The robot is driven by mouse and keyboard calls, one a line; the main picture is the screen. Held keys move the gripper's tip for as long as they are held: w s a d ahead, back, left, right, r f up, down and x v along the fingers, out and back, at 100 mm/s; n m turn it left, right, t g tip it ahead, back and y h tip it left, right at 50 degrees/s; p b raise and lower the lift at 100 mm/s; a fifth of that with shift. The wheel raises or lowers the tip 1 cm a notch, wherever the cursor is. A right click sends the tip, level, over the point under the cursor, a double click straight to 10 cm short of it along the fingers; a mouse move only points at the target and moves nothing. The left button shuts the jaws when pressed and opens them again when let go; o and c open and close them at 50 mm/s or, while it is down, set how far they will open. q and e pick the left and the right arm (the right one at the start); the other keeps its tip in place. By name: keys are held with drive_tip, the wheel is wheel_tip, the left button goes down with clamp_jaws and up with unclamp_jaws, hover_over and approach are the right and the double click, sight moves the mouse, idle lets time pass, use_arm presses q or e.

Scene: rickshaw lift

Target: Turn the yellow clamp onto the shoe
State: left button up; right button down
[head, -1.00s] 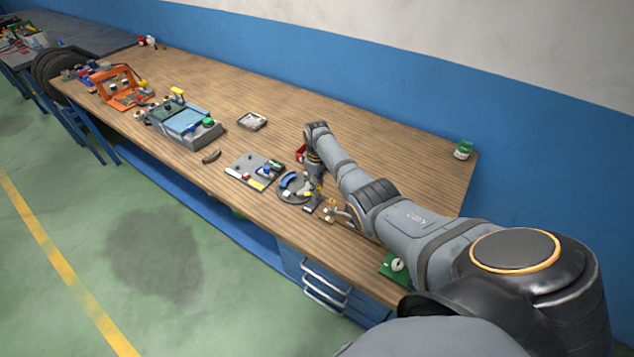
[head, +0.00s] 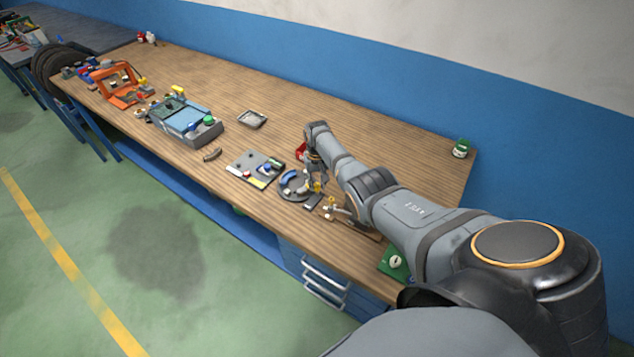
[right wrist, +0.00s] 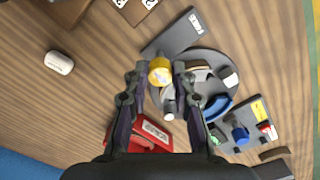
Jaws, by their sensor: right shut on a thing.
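The yellow clamp (right wrist: 160,70) has a round yellow head and sits at the near edge of a grey round plate (right wrist: 230,58). It also shows small in the head view (head: 317,187). My right gripper (right wrist: 158,72) is shut on it, one fingertip on each side; in the head view this gripper (head: 317,181) points down over the plate. A curved tan-and-dark shoe (right wrist: 197,66) lies on the plate beside the clamp. A curved blue shoe (right wrist: 216,107) lies on the plate's other side. I cannot tell whether the clamp touches a shoe. My left gripper is out of view.
A dark labelled block (right wrist: 172,35) adjoins the plate. A red labelled box (right wrist: 152,132) is close beneath my gripper in the wrist picture. A grey parts board (head: 240,170) lies left of the plate. The bench top behind is largely clear.

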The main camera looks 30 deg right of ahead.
sight(317, 184)
drive_tip(key=shift+m, duration=0.5)
drive_tip(key=c, duration=1.1)
unclamp_jaws()
wheel_tip(317, 184, up, 12)
